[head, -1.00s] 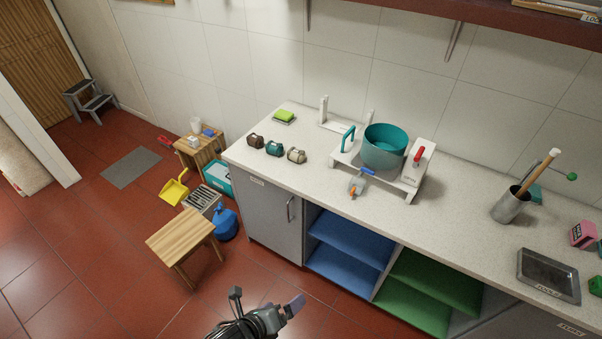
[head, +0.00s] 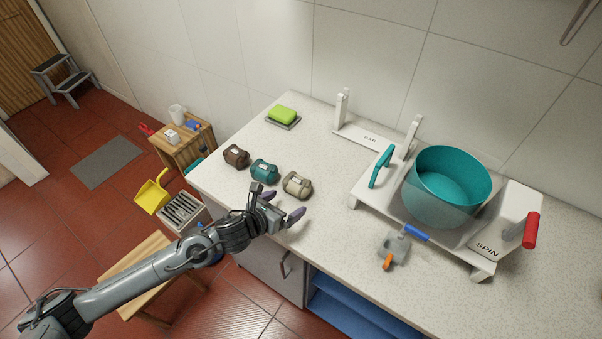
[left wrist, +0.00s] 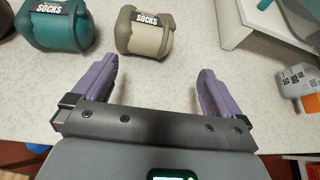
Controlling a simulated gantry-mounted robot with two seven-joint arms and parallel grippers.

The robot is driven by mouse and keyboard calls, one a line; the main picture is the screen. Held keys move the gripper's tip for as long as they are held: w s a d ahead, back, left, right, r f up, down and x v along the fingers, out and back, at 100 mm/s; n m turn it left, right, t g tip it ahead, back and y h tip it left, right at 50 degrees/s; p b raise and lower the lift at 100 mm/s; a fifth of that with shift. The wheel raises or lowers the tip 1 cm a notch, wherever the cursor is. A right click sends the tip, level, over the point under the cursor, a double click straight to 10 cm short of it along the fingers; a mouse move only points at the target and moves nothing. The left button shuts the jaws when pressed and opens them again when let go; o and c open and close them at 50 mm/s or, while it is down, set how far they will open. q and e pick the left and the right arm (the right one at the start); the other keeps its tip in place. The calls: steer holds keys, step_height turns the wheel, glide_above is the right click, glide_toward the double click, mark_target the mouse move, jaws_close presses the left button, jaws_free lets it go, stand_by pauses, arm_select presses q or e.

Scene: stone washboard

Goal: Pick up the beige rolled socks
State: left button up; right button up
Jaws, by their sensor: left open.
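The beige rolled socks (head: 297,185) lie on the speckled counter, at the right end of a row of three rolled pairs. They carry a dark label reading SOCKS, which shows in the left wrist view (left wrist: 146,40). My left gripper (head: 281,207) is open and empty at the counter's front edge, just short of the beige socks. In the left wrist view its purple fingers (left wrist: 157,80) point toward the beige socks, which sit ahead and slightly left of the middle of the gap. My right gripper is not in view.
Teal socks (head: 264,172) and brown socks (head: 236,156) lie left of the beige pair. A white stand with a teal tub (head: 445,187) is to the right, with a grey, blue-handled item (head: 395,249) before it. A green sponge (head: 282,114) lies behind.

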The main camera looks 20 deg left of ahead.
mark_target(301, 180)
arm_select(q)
steer(key=w+a+b, duration=0.1)
steer(key=b, duration=0.1)
steer(key=shift+a+r+t+b, duration=0.1)
steer(key=shift+t+b, duration=0.2)
steer(key=shift+b, duration=0.05)
steer(key=shift+w+r, duration=0.2)
steer(key=shift+w, duration=0.1)
steer(key=x, duration=0.2)
steer(key=r+x, duration=0.1)
steer(key=x, duration=0.1)
steer(key=shift+w+f+b, duration=0.15)
steer(key=shift+w+b, duration=0.2)
steer(key=shift+w, duration=0.05)
steer(key=shift+a+b+x, duration=0.15)
steer(key=shift+b+x, duration=0.05)
steer(key=shift+x, duration=1.45)
steer(key=shift+a+b+x, duration=0.15)
steer(key=shift+x, duration=1.5)
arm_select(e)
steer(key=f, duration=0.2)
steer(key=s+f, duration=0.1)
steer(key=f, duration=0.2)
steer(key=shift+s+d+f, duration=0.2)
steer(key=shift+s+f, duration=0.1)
arm_select(q)
steer(key=c, duration=0.9)
